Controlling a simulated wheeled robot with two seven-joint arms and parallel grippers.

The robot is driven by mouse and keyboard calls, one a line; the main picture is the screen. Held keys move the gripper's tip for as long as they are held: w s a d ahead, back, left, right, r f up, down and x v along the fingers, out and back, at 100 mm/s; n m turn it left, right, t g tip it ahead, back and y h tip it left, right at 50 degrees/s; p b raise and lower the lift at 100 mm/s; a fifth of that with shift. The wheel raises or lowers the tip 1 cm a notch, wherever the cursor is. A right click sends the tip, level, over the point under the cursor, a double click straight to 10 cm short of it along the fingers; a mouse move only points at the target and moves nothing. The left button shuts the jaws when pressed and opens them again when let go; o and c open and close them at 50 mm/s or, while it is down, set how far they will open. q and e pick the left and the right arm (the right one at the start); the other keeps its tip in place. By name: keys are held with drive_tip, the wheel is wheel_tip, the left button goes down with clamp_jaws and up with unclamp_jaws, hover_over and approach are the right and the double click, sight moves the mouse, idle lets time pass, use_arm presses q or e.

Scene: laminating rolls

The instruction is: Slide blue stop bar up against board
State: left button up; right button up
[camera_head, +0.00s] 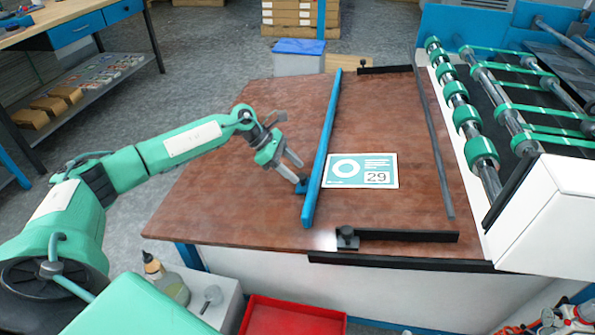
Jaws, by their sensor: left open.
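The blue stop bar (325,143) lies lengthwise across the brown table (230,205), slightly slanted. The flat white and teal board (360,170), printed with a ring and "29", lies just right of the bar's near half. A narrow gap seems to show between bar and board, closest at the board's lower left corner. My left gripper (293,172) is open at the left side of the bar, its fingertips close to a small blue tab on the bar's near part. Whether the fingers touch the tab is unclear.
A dark rail (434,150) runs along the table right of the board. Black bars (400,236) lie at the near and far edges. Green-ringed rollers (467,120) stand at the right. A red tray (290,317) sits below the near edge. The table's left part is clear.

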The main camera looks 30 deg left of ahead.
use_arm(q)
drive_tip(key=p+v, duration=0.1)
drive_tip(key=v, duration=1)
drive_tip(key=shift+a+r, duration=0.2)
drive_tip(key=shift+r, duration=0.1)
use_arm(e)
drive_tip(key=shift+s+f+g+h, duration=0.15)
drive_tip(key=shift+s+f+g, duration=0.35)
drive_tip(key=shift+f+g, duration=0.25)
drive_tip(key=shift+s+f+g+h, duration=0.15)
drive_tip(key=shift+s+f+g, duration=0.4)
drive_tip(key=shift+f, duration=0.25)
use_arm(q)
drive_tip(key=shift+s+f, duration=0.1)
